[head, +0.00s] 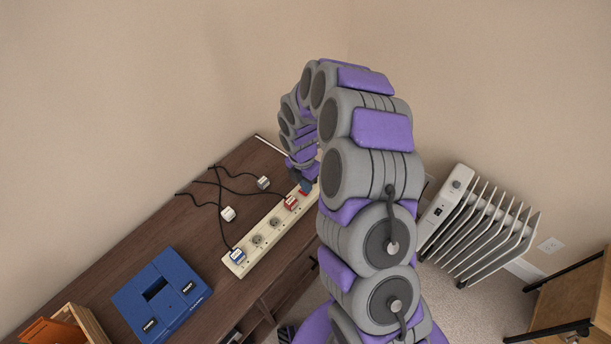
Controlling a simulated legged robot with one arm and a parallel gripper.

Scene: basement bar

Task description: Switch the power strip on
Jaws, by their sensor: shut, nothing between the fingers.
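The power strip (270,238) is a long cream bar lying at an angle along the right edge of the brown table. A blue plug (237,255) sits in its near end and a red plug (290,203) sits further up. Empty round sockets show between them. My arm arches over from the right and comes down at the strip's far end. My gripper (305,186) is shut and empty there, close to the strip's far end beside the red plug. The arm hides part of that end. I cannot tell whether the gripper touches the strip, and no switch is clearly visible.
Two loose white plugs (228,214) with black cables lie on the table (120,242) left of the strip. A blue box (161,292) and a wooden crate (88,325) stand nearer. A white radiator (480,225) stands on the floor at right. Walls close off the back.

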